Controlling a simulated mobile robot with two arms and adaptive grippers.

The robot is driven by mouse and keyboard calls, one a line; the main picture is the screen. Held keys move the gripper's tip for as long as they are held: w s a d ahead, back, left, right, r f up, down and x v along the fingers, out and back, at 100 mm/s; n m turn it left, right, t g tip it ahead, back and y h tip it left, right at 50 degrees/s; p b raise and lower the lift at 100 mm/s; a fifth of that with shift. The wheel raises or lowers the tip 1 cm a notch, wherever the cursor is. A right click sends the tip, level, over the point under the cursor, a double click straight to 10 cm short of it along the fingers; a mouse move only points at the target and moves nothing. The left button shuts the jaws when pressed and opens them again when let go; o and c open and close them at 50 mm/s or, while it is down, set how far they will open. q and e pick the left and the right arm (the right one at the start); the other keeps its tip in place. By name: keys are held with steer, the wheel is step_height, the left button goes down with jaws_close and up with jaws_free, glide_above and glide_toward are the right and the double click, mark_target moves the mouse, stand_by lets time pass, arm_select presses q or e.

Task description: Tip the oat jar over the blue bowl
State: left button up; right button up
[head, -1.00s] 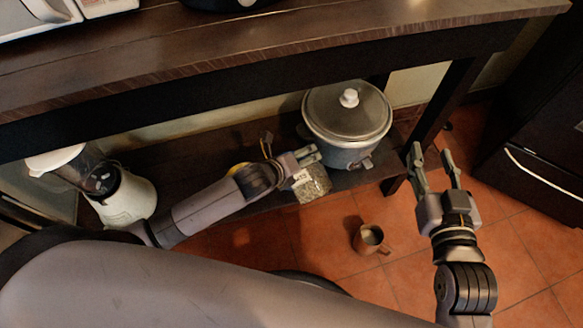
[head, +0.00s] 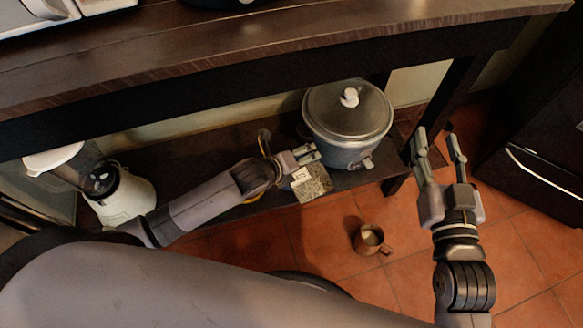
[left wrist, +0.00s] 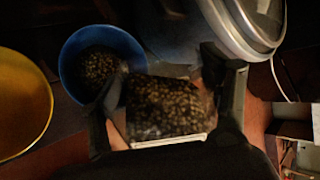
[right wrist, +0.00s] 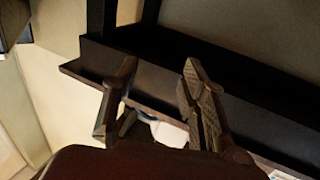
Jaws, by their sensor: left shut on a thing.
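My left gripper (head: 302,155) is shut on the oat jar (head: 315,183), a clear block-like jar of speckled contents with a pale label. It hangs tilted at the lower shelf's front edge in the head view. In the left wrist view the jar (left wrist: 168,108) sits between the fingers, its far end beside the rim of the blue bowl (left wrist: 68,62). Brown bits lie in the bowl. My right gripper (head: 437,145) is open and empty, right of the shelf.
A slow cooker (head: 347,115) stands on the lower shelf (head: 215,150), close behind the left gripper. A yellow bowl (left wrist: 22,105) is beside the blue bowl. A blender (head: 125,197) stands at the left. A mug (head: 368,239) is on the tiled floor below. A shelf leg (head: 440,110) is near my right gripper.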

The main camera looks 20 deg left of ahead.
arm_select(q)
steer(key=shift+w+f+b, duration=0.1)
steer(key=shift+b, duration=0.2)
steer(key=shift+w+a+f+g+h+b, duration=0.2)
steer(key=shift+g+h+b, duration=0.1)
steer(key=shift+b, duration=0.15)
steer(key=shift+n, duration=0.3)
steer(key=shift+w+a+f+g+h+b, duration=0.1)
steer(key=shift+a+f+g+h+b, duration=0.15)
steer(key=shift+b, duration=0.45)
steer(key=shift+f, duration=0.1)
steer(key=shift+h, duration=0.25)
arm_select(e)
steer(key=s+r+t+y, duration=0.1)
steer(key=s+r+t, duration=0.1)
steer(key=r+t, duration=0.2)
steer(key=s+r+t+y, duration=0.2)
steer(key=s+r+t, duration=0.1)
steer(key=r, duration=0.6)
steer(key=shift+s+a+t+y, duration=0.25)
steer(key=shift+s+t+y, duration=0.1)
steer(key=shift+t, duration=0.55)
arm_select(q)
steer(key=shift+w+n, duration=0.1)
steer(key=shift+n, duration=0.2)
arm_select(e)
steer(key=shift+w+f+g, duration=0.3)
steer(key=shift+w, duration=0.1)
